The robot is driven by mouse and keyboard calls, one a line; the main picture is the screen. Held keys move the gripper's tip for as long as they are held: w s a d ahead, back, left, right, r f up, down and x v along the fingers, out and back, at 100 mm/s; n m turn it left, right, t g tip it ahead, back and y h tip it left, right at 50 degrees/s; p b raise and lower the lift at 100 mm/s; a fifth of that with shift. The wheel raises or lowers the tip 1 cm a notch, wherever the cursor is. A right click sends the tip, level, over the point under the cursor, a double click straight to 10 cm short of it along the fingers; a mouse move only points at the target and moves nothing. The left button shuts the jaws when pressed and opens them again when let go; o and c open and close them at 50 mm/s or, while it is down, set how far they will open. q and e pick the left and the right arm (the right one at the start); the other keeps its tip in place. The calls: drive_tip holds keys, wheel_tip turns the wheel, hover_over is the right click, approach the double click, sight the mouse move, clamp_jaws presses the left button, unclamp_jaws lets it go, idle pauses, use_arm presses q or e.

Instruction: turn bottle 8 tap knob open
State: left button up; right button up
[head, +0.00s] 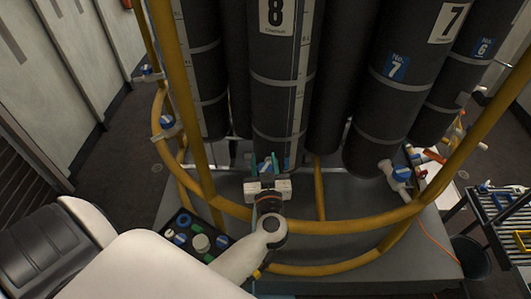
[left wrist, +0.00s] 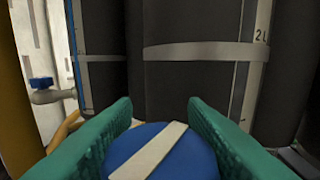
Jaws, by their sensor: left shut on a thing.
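Bottle 8 (head: 272,55) is a tall dark cylinder with a white label at the centre of the head view; the left wrist view shows dark cylinders with grey bands. Its blue tap knob (left wrist: 165,155), with a white stripe across it, fills the bottom of the left wrist view. My left gripper (head: 268,168) is at the foot of bottle 8, mostly hiding the tap. Its teal fingers (left wrist: 165,125) are shut on the knob, one on each side. The stripe slants up to the right. My right gripper is not in view.
A curved yellow rail (head: 345,222) runs in front of the bottles, near my left arm. Bottle 7 (head: 390,110) has its own blue-handled tap (head: 400,174). A dark tray (head: 181,222) of round caps lies at lower left. A rack (head: 505,215) and dark bucket (head: 470,262) stand at right.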

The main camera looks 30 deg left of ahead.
use_arm(q)
drive_tip(key=shift+s+a+n+g+y+p, duration=0.1)
drive_tip(key=shift+s+n+g+y+p, duration=0.05)
drive_tip(key=shift+n+g+y+p, duration=0.85)
drive_tip(key=shift+g+y, duration=0.3)
drive_tip(key=o, duration=1)
